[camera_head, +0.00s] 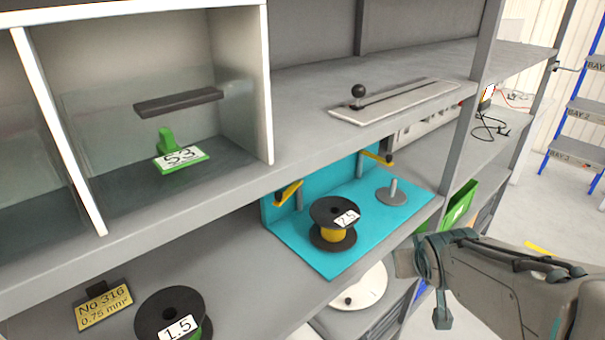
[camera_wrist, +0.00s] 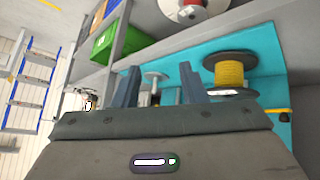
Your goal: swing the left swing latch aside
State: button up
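The left swing latch (camera_head: 288,192) is a yellow bar with a dark end, at the left back of a cyan stand (camera_head: 318,262), beside a grey post. A yellow piece at the right edge of the wrist view (camera_wrist: 277,112) seems to be this latch. The right swing latch (camera_head: 378,157) is a similar yellow bar with a dark knob at the back right. A black reel with yellow cable (camera_head: 333,222) sits upright on the stand. My gripper (camera_wrist: 160,82) is open and empty, its fingers apart. In the head view it is right of the stand, clear of both latches.
A bare spindle on a grey disc (camera_head: 391,193) stands right of the reel. The upper shelf (camera_head: 300,112) overhangs the stand's back. A shelf upright (camera_head: 462,135) and green bin (camera_head: 460,205) are at right. A black reel (camera_head: 172,315) lies front left.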

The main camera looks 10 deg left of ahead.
jog(key=w+a+f+n+t+y, duration=0.1)
jog(key=w+a+n+t+y, duration=0.1)
jog(key=w+a, duration=0.25)
jog(key=n+t+y+b, duration=0.1)
jog(key=n+y, duration=0.4)
jog(key=y, duration=0.7)
send_near(280, 197)
jog(key=p+x, duration=0.3)
jog(key=x, duration=0.8)
jog(key=shift+w, duration=0.15)
grip_shut()
